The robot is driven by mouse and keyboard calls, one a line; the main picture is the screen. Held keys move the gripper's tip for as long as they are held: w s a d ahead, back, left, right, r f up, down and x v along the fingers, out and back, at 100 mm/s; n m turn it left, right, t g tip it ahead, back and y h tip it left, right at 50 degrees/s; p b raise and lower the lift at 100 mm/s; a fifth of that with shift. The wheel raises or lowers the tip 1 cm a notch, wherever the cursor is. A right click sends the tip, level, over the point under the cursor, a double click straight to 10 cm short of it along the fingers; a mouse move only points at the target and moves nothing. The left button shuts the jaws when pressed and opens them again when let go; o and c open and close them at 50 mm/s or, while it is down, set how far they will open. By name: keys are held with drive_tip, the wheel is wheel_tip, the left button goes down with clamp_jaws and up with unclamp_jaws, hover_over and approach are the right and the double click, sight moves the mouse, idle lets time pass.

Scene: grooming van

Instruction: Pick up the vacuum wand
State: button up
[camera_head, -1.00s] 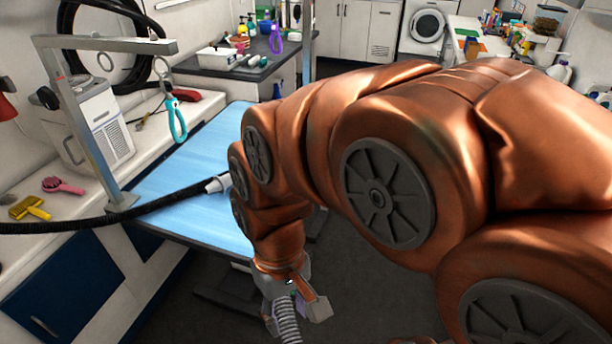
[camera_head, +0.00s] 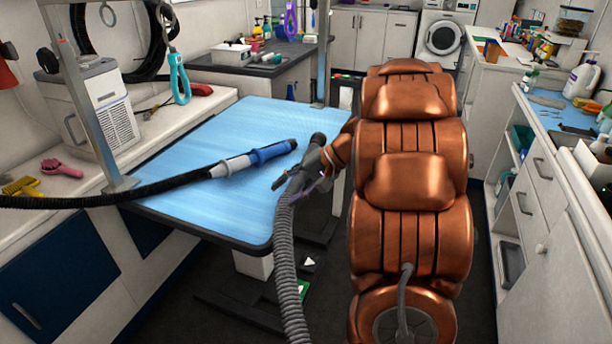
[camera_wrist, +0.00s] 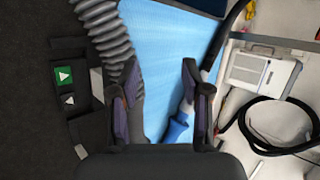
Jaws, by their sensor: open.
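The vacuum wand (camera_head: 250,160) lies on the blue table top, with a pale grey collar, a blue end pointing right and a black hose running off left. In the wrist view its blue end (camera_wrist: 178,130) shows between the fingers, close to the right one and partly hidden by it. My gripper (camera_head: 284,178) is over the right part of the table, near the blue end. In the wrist view my gripper (camera_wrist: 160,76) is open, with nothing gripped.
A grey ribbed hose (camera_head: 285,260) hangs beside my gripper past the edge of the blue table (camera_head: 190,205). A metal post (camera_head: 85,110) stands at the table's left. A white boxed unit (camera_head: 100,105) and brushes (camera_head: 60,168) are on the left counter. Cabinets (camera_head: 535,185) line the right.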

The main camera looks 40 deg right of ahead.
sight(301, 183)
drive_tip(key=w+d+f+m+t+b, duration=0.1)
drive_tip(key=d+f+t+b, duration=0.1)
drive_tip(key=d, duration=0.5)
drive_tip(key=w+d+f+m+t+b, duration=0.1)
drive_tip(key=w+d+f+t, duration=0.1)
drive_tip(key=d, duration=0.5)
drive_tip(key=shift+x, duration=3.65)
drive_tip(key=shift+w+d, duration=0.1)
clamp_jaws()
